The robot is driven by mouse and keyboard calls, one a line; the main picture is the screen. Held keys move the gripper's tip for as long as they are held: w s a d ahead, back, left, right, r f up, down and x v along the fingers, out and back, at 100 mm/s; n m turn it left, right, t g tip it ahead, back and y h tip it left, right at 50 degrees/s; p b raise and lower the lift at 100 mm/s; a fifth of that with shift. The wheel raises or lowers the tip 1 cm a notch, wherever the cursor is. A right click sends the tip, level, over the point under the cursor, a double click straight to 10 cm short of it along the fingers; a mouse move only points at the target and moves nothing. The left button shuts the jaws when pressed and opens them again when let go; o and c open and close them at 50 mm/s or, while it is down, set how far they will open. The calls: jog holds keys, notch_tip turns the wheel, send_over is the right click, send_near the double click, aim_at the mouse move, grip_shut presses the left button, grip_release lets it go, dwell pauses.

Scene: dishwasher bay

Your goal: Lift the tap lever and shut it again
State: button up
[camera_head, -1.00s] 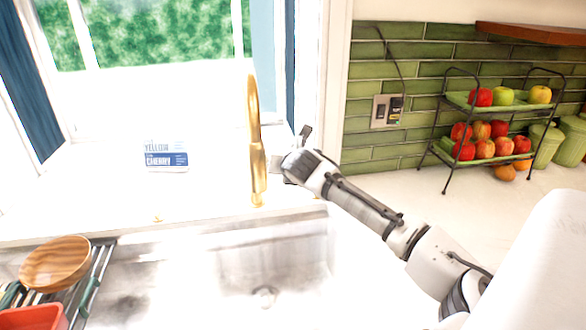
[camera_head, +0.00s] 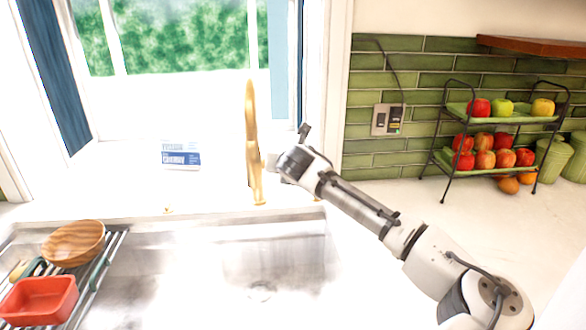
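The golden tap (camera_head: 254,150) stands upright at the back edge of the sink (camera_head: 265,255). Its lever cannot be made out; the right side of the tap base is next to my arm's end. My gripper (camera_head: 285,168) is at the right of the tap, close to its lower body. The fingers are small and partly hidden by my wrist, so I cannot tell whether they are open or shut, or whether they touch the tap.
A drying rack (camera_head: 98,275) at the left holds a wooden bowl (camera_head: 73,243) and a red dish (camera_head: 38,300). A blue-and-white packet (camera_head: 181,156) is on the sill. A two-tier fruit stand (camera_head: 447,130) stands at the right by the green tiles. The counter before it is clear.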

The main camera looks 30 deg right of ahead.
jog(key=shift+s+a+r, duration=0.15)
jog(key=shift+s+r, duration=0.05)
jog(key=shift+s, duration=0.1)
dwell(0.6)
